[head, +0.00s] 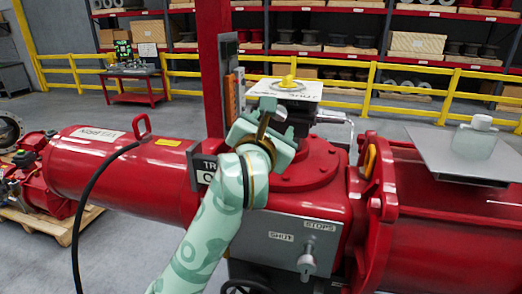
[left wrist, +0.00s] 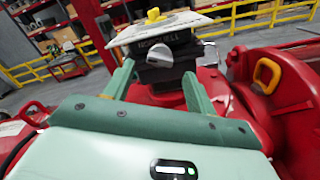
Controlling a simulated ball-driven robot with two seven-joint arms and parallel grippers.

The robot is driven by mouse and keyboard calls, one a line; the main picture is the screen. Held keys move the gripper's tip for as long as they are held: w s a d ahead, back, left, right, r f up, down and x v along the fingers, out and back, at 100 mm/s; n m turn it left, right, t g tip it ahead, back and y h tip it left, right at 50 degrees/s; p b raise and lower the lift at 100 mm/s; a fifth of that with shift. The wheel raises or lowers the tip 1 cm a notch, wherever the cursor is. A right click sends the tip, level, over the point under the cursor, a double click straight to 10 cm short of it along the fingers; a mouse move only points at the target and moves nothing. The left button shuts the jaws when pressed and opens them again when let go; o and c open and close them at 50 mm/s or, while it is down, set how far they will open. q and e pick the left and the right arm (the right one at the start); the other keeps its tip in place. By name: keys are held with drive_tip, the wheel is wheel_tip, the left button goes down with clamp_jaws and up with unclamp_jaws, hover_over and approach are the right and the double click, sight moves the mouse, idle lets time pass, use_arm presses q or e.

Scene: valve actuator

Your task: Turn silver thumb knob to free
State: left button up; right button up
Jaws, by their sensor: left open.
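A silver thumb knob (left wrist: 158,58) sticks out of the front of a dark box (left wrist: 175,74) with a lettered label, under a pale top plate (left wrist: 160,27). My left gripper (left wrist: 157,88) is open. Its two green fingers point at the box, with the knob showing between and just beyond their tips. They appear apart from the knob. In the head view my left gripper (head: 268,122) is in front of the box below the pale plate (head: 285,92) and hides most of the knob's area. My right gripper is not in view.
The box stands on a large red actuator (head: 115,172) with a grey SHUT/STOPS panel (head: 292,240) and a silver bolt (head: 307,263). A red post (head: 212,70) rises close at left. A grey plate (head: 480,160) holding a white-capped jar (head: 475,137) is at right.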

use_arm(q)
drive_tip(key=s+a+b, duration=0.1)
drive_tip(key=s+a, duration=0.1)
drive_tip(key=s, duration=0.8)
drive_tip(key=shift+s, duration=0.3)
